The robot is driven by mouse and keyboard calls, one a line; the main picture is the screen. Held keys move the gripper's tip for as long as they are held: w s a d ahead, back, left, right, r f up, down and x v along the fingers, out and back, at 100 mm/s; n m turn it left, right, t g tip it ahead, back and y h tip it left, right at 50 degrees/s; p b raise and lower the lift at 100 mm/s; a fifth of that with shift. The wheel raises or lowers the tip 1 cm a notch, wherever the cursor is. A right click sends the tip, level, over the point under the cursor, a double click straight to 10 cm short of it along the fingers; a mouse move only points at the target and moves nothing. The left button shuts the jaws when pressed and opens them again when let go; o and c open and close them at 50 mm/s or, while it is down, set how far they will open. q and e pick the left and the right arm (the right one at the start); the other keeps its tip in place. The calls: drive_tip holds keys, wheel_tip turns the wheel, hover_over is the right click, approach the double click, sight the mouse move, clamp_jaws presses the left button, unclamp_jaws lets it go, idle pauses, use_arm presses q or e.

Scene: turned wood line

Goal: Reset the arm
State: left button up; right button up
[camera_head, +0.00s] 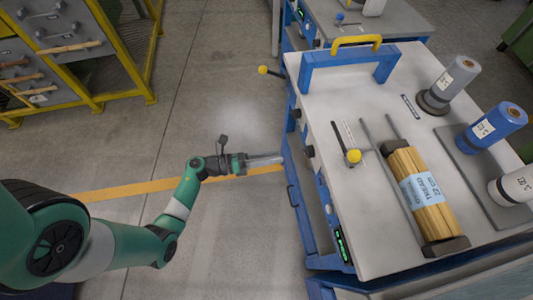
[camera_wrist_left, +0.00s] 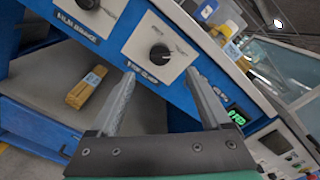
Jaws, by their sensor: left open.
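My left arm comes in from the left in the head view, and its gripper (camera_head: 278,159) is at the left side of the blue-framed workbench (camera_head: 400,240). The gripper is level with the bench's side, over the floor. In the left wrist view the two grey fingers of my left gripper (camera_wrist_left: 165,85) are spread apart with nothing between them. A black knob (camera_wrist_left: 160,54) on a white panel lies beyond the fingertips. My right gripper shows in neither view.
A banded wooden bundle (camera_head: 408,172) lies between dark end blocks on the bench. Several rolls, including a blue one (camera_head: 497,124), stand at the right. A yellow-framed rack (camera_head: 140,55) is at upper left. The floor between is clear. Another bundle (camera_wrist_left: 86,87) shows in the wrist view.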

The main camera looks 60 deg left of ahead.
use_arm(q)
drive_tip(key=shift+v, duration=1)
